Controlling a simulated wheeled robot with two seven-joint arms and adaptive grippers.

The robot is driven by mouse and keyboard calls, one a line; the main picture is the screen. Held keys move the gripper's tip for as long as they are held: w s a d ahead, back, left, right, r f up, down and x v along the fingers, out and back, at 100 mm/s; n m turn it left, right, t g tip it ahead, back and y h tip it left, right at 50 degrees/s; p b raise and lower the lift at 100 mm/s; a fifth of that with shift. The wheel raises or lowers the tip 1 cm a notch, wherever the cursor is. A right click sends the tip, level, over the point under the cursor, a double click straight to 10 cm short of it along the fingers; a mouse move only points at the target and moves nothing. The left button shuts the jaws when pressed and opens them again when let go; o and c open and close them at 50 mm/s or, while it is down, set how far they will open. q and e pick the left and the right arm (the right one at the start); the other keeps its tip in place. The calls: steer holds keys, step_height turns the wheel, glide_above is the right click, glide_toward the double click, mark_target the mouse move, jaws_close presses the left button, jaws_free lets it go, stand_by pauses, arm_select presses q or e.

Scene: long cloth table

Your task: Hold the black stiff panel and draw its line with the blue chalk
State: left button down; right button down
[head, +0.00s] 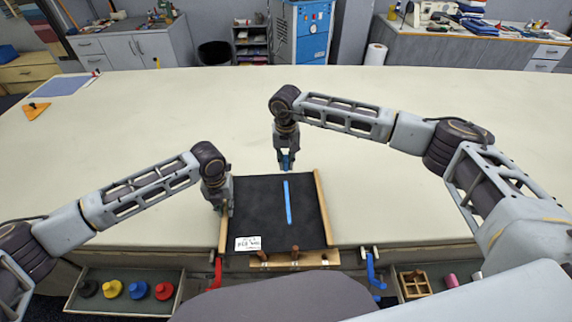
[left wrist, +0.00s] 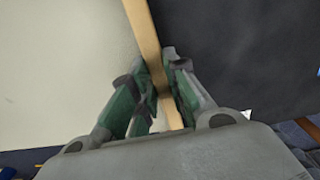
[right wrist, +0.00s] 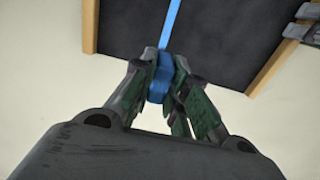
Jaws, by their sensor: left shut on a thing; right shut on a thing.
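The black stiff panel (head: 262,215) lies on the table near its front edge, with wooden strips along its left and right sides and a white label at its lower left. My left gripper (head: 222,208) is shut on the panel's left wooden strip (left wrist: 150,50). My right gripper (head: 286,165) is at the panel's far edge, shut on the blue chalk (right wrist: 159,76). A straight blue line (head: 287,202) runs on the panel from near the chalk toward the middle. In the right wrist view the line (right wrist: 170,25) meets the chalk. Whether the chalk touches the panel is unclear.
A wooden holder (head: 290,261) with dark pegs sits at the panel's near edge. Red (head: 215,272) and blue (head: 372,270) clamps are at the front edge. A tray of coloured knobs (head: 125,291) is at lower left. An orange triangle (head: 36,110) lies far left. The middle tabletop is clear.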

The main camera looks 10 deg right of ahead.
arm_select(q)
steer(key=c, duration=1.3)
jaws_free()
steer(key=shift+r, duration=6)
